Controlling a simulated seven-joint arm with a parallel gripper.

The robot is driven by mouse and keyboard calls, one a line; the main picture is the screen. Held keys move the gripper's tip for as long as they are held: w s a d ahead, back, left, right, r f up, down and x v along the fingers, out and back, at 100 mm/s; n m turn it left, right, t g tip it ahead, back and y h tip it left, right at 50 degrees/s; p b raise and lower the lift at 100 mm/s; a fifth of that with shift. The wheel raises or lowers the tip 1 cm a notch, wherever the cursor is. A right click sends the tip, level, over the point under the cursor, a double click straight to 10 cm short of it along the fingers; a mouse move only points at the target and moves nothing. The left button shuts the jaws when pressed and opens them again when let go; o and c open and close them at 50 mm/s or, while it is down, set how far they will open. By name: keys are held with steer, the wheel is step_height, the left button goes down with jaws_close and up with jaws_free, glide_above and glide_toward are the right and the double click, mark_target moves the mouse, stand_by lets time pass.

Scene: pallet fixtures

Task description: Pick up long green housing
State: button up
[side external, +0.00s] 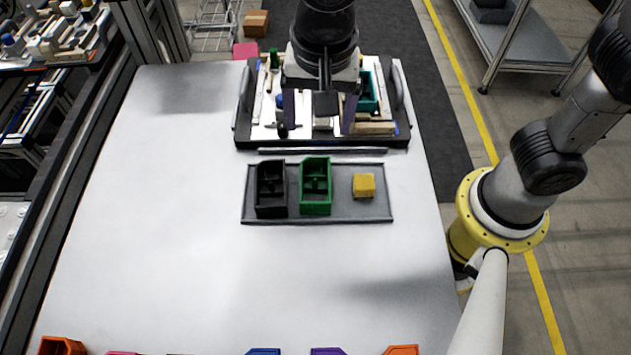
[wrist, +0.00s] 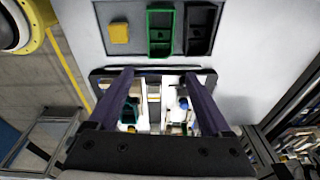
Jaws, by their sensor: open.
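The long green housing (side external: 316,207) is an oblong open-topped box with an inner divider. It sits on the grey tray (side external: 346,207), between a black housing (side external: 270,210) and a yellow block (side external: 364,186). In the wrist view the green housing (wrist: 160,32) lies at the top middle, beyond the fingertips. My gripper (side external: 318,130) is open and empty, its fingers spread above the pallet fixture (side external: 375,141) behind the tray. The wrist view shows both fingers of my gripper (wrist: 160,73) apart, with fixture parts below them. The gripper is apart from the green housing.
The fixture holds several small parts, including a teal bin (side external: 370,97), and has raised handles at its sides. A thin grey bar (side external: 322,151) lies between fixture and tray. Several coloured bins line the table's near edge. The white table (side external: 160,220) is clear at left and front.

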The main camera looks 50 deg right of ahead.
steer(key=s+a+f, duration=0.2)
glide_above(315, 182)
steer(key=s, duration=0.1)
steer(key=shift+n, duration=0.4)
steer(key=f, duration=0.7)
steer(key=shift+a, duration=0.35)
steer(key=shift+w+d+f, duration=0.1)
steer(key=shift+w+f, duration=0.05)
steer(key=shift+f, duration=0.85)
steer(key=shift+w+d+f, duration=0.1)
steer(key=shift+f, duration=0.9)
steer(key=shift+w+d+f, duration=0.1)
steer(key=shift+w+f, duration=0.05)
steer(key=shift+f, duration=0.85)
steer(key=c, duration=1.2)
steer(key=shift+c, duration=0.3)
steer(key=shift+r, duration=0.15)
